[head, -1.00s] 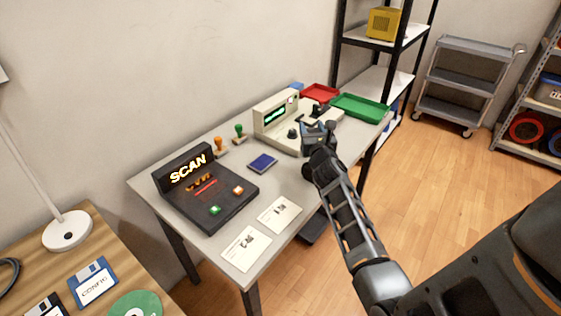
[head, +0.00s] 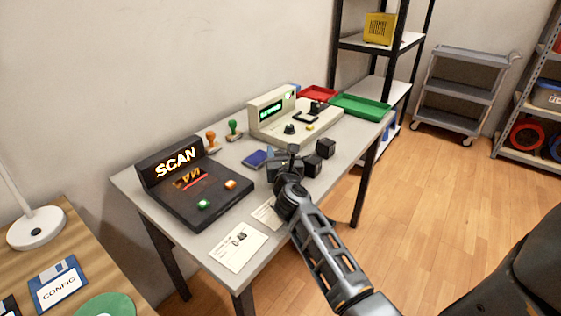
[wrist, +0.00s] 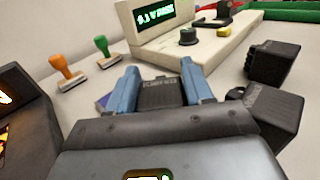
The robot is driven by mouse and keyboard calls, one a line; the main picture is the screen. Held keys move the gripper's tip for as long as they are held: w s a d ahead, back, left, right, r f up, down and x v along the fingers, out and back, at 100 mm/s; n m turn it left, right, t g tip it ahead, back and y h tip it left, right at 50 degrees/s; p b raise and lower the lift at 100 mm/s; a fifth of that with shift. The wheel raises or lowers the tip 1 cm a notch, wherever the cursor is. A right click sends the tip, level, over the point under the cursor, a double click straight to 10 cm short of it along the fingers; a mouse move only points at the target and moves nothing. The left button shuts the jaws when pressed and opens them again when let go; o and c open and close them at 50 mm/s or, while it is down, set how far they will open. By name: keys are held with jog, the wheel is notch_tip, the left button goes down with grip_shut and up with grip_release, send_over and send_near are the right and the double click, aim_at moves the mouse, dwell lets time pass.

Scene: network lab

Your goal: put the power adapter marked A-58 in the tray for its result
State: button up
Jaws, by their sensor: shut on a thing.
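My gripper (head: 284,157) is above the light table, in front of the tester. Its blue fingers (wrist: 160,88) are shut on a dark block (wrist: 160,94), which looks like a power adapter; its label is too small to read. Two other black adapters stand on the table, right of my gripper: a farther one (head: 325,147) and a nearer one (head: 310,164). Both also show at the right in the wrist view (wrist: 272,62). A green tray (head: 360,106) and a red tray (head: 318,93) lie at the table's far end. No A-58 marking is readable.
The cream tester (head: 270,110) has a lit green display, which I cannot read surely. The black SCAN station (head: 177,187) stands at the left. Two stamps (head: 233,129), a blue pad (head: 254,158) and printed cards (head: 238,246) lie around. The table's right front edge is near my arm.

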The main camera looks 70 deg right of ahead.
jog(key=shift+f, duration=0.35)
jog(key=shift+f, duration=0.1)
jog(key=o, duration=1)
